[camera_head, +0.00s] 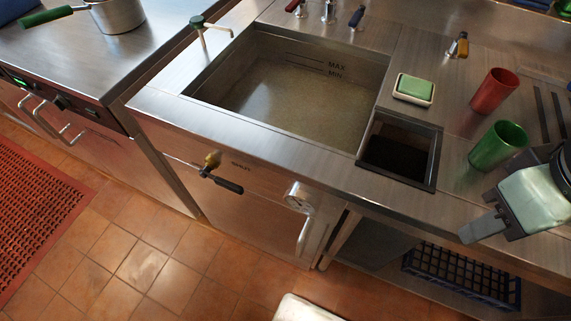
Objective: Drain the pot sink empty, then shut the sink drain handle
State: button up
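The pot sink (210,70) is set into the steel counter and holds murky greyish-brown water. Its inner back wall carries MAX and MIN marks, and the water lies below them. The sink drain handle (226,184) is a black lever on a brass valve on the front panel below the sink. The lever points to the right and slightly down. My gripper (483,228) is at the right, over the counter's front edge and far from the handle. It appears to hold nothing; I cannot tell how far apart its fingers are.
A dark square opening (398,158) is right of the sink. A green sponge on a dish (414,88), a red cup (494,91) and a green cup (498,143) stand nearby.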

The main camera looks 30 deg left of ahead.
aim_at(205, 173)
jog(key=j+u, duration=0.15)
jog(key=u, duration=0.25)
jog(key=j+u, duration=0.1)
jog(key=u, duration=0.3)
jog(key=i+u, duration=0.15)
jog(key=u, duration=0.2)
jog(key=j+u, duration=0.15)
jog(key=u, duration=0.25)
jog(key=k+j+z, duration=0.3)
jog(key=k, duration=0.2)
